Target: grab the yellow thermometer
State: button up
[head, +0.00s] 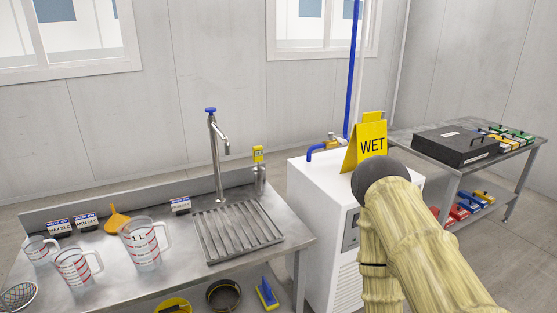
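The yellow thermometer (258,154) has a small yellow head with a display-like face. It stands upright in a narrow metal holder (260,180) at the back right of the steel sink bench (195,285). Its lower part is hidden inside the holder. My arm shows at the lower right as thick pale-yellow links with a dark rounded joint. My gripper is not in view, so its opening and distance from the thermometer do not show.
A tap (217,145) and ribbed drain tray (238,230) are left of the thermometer. Measuring jugs (142,245) and an orange funnel (116,221) stand farther left. A white machine (318,190) with a yellow WET sign (371,139) is on the right, partly behind my arm.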

aim_at(258, 152)
jog(key=z, duration=0.6)
jog(key=i, duration=1.1)
jog(key=u, duration=0.75)
jog(key=i, duration=0.45)
jog(key=u, duration=0.5)
